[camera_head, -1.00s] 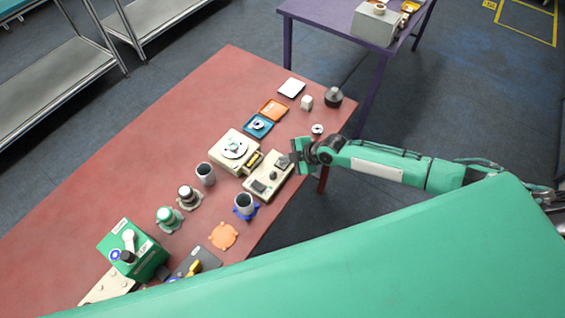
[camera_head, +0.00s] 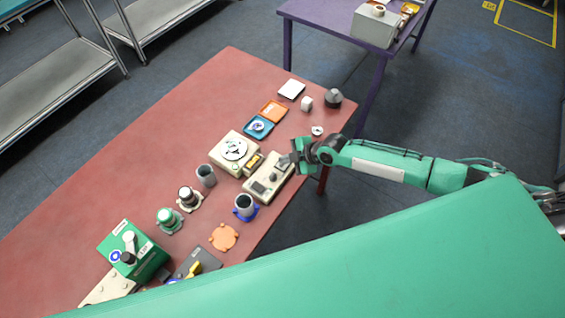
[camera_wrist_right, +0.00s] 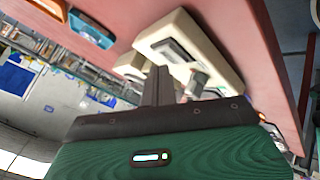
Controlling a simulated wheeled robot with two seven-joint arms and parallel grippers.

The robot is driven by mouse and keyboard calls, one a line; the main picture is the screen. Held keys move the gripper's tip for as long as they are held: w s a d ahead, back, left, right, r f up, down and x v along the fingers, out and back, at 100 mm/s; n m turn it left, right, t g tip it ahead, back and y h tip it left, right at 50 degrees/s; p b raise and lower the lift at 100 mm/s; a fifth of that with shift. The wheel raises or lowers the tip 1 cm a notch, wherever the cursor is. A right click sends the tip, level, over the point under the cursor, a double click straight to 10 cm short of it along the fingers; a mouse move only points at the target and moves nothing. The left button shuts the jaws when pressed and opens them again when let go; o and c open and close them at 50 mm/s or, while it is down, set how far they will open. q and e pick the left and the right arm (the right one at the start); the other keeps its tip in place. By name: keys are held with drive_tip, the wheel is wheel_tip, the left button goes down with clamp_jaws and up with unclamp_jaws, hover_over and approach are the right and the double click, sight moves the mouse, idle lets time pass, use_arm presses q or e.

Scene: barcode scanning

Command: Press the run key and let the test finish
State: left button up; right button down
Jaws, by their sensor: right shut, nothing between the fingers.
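A cream tester (camera_head: 262,189) with a dark display and keys sits near the right edge of the red table. It also shows in the right wrist view (camera_wrist_right: 210,45), with a grey screen and a grey raised part. My right gripper (camera_head: 287,161) is over the far end of the tester. In the right wrist view its fingertips (camera_wrist_right: 160,72) are together and empty, close to the tester's near side. I cannot tell which key is the run key, or whether the fingers touch one. My left gripper is not in view.
A cream device with a round white plate (camera_head: 234,149) stands beside the tester. Grey cups (camera_head: 206,176), a blue-based cup (camera_head: 245,205), an orange piece (camera_head: 223,237) and a green box (camera_head: 132,250) stand nearby. The table's left side is clear.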

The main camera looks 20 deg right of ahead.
sight(286, 165)
drive_tip(key=shift+r, duration=0.3)
drive_tip(key=shift+r+p, duration=1.65)
drive_tip(key=shift+r, duration=0.8)
